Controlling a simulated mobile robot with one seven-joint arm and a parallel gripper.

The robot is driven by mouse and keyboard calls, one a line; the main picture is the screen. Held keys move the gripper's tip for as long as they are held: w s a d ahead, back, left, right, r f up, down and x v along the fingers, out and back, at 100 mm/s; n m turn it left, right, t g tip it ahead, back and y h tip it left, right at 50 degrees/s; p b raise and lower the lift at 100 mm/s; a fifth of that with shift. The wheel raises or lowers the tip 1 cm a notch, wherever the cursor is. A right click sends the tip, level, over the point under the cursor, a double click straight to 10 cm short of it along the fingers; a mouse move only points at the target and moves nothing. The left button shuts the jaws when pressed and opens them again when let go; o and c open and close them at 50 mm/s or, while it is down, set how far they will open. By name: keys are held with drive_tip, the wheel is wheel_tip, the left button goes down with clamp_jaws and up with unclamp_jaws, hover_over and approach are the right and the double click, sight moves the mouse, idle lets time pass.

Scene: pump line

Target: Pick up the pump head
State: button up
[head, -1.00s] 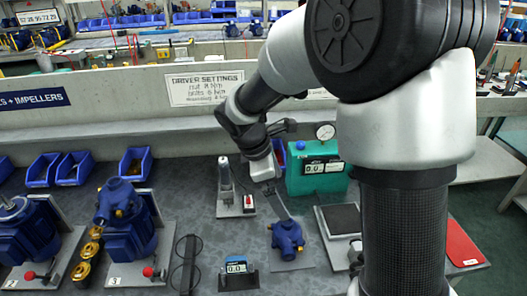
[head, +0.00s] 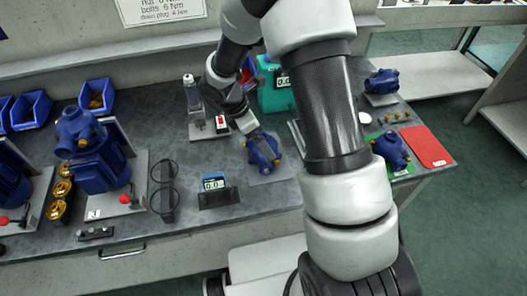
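A blue pump head (head: 263,152) sits on a grey plate on the bench, in the middle of the head view. My gripper (head: 250,132) comes down from above at the pump head's upper left edge, very close to it. Its fingertips are small and partly hidden, so I cannot tell whether they touch the pump head or how far apart they are. A second blue pump head (head: 390,150) lies on a green mat at the right. A third blue pump part (head: 382,82) sits on a plate behind it.
A blue pump with its motor (head: 95,155) stands at the left, beside brass rings (head: 60,190). A small display (head: 215,184) stands near the front edge. A teal gauge box (head: 275,95) is behind my arm. A red mat (head: 427,147) lies at the far right.

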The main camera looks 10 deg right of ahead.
drive_tip(key=b+x, duration=0.1)
drive_tip(key=x, duration=0.4)
drive_tip(key=shift+d+f, duration=0.1)
drive_tip(key=shift+f, duration=0.1)
drive_tip(key=shift+r, duration=0.1)
drive_tip(key=c, duration=1)
drive_tip(key=shift+c, duration=0.2)
